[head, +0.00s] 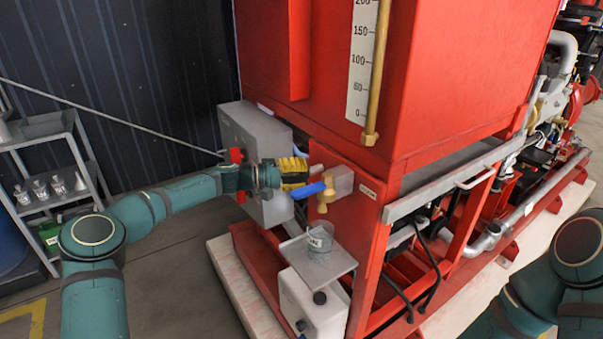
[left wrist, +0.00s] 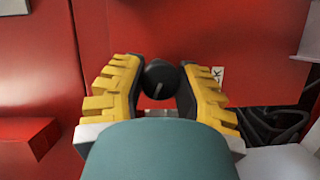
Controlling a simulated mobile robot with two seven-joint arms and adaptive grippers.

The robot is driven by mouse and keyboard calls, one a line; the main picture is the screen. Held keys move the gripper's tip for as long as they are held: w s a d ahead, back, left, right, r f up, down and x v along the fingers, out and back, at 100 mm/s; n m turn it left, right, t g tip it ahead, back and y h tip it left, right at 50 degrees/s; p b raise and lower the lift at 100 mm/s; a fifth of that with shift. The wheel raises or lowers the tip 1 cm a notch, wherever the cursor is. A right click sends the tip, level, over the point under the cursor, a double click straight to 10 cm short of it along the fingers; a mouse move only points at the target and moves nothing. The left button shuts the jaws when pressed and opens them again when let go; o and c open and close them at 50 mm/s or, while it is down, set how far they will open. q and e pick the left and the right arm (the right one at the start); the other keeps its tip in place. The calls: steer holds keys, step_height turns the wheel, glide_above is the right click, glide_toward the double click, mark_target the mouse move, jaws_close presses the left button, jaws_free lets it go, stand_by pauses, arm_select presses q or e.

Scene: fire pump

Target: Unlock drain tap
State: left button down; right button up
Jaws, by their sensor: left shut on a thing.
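The brass drain tap (head: 326,196) with a blue lever (head: 307,190) sticks out of the red panel at the middle of the head view, beside a grey block (head: 342,180). My left gripper (head: 306,170) reaches in from the left, just above the blue lever. In the left wrist view, the yellow fingers of my left gripper (left wrist: 158,76) are on either side of a round black knob (left wrist: 160,82) with a light pointer line, and are shut on it. In the head view the gripper hides the knob. A partly covered label (left wrist: 218,76) ends in "CK". My right gripper is out of view.
A grey cabinet (head: 240,128) stands close behind the left gripper. A small tray (head: 330,258) holding a grey cup (head: 319,243) juts out below the tap, above a white container (head: 310,300). A metal shelf (head: 42,128) stands at the left.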

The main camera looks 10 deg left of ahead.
arm_select(q)
steer(key=n+h, duration=0.1)
steer(key=n, duration=0.2)
steer(key=n+t+h+p, duration=0.1)
steer(key=n, duration=0.2)
steer(key=shift+d, duration=0.1)
steer(key=shift+n, duration=0.3)
stand_by(0.3)
steer(key=c, duration=0.6)
jaws_free()
steer(key=shift+d+t, duration=0.1)
steer(key=shift+t, duration=0.2)
steer(key=shift+a, duration=0.2)
steer(key=v, duration=1.1)
steer(key=shift+s+a, duration=0.2)
steer(key=shift+a, duration=0.15)
steer(key=shift+f, duration=0.1)
